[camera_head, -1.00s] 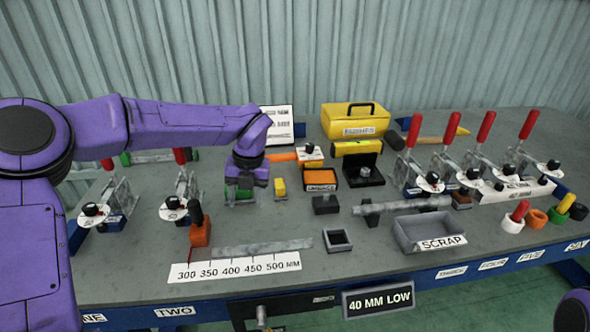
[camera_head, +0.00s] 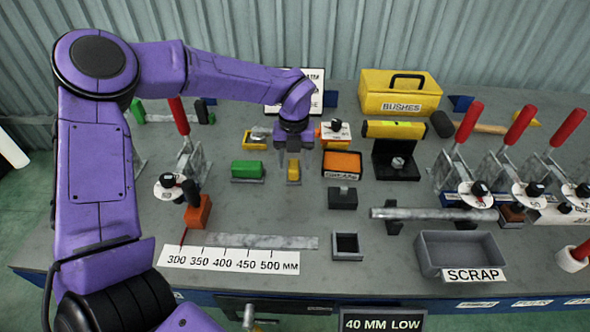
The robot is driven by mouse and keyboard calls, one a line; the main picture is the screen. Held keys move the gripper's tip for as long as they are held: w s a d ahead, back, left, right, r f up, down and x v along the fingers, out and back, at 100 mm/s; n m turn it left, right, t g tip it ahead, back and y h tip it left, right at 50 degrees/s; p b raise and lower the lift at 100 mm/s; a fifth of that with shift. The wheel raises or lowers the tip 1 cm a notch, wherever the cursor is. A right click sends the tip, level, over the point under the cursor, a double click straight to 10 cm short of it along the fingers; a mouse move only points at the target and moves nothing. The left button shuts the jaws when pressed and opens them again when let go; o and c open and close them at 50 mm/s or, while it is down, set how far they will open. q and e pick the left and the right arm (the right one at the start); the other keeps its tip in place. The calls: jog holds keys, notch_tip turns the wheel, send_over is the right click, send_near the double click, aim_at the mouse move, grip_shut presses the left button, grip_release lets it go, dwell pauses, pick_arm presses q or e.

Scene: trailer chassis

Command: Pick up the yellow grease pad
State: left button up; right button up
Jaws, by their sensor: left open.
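The yellow grease pad (camera_head: 293,173) is a small yellow block standing on a thin grey base in the middle of the bench. My left gripper (camera_head: 293,154) points down right over it, with its fingers open. The fingertips are close to the top of the pad, and part of the pad's top and back is hidden behind them. I cannot tell whether they touch it. My right gripper is not in view.
A green block (camera_head: 247,169) lies just left of the pad. An orange pad in a black tray (camera_head: 342,175) stands to its right, and a black block (camera_head: 342,200) in front of that. A steel bar (camera_head: 262,241) and a ruler strip (camera_head: 228,258) lie nearer.

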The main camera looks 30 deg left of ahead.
pick_arm(q)
notch_tip(320, 180, down, 2)
jog(key=shift+s, duration=0.15)
grip_shut()
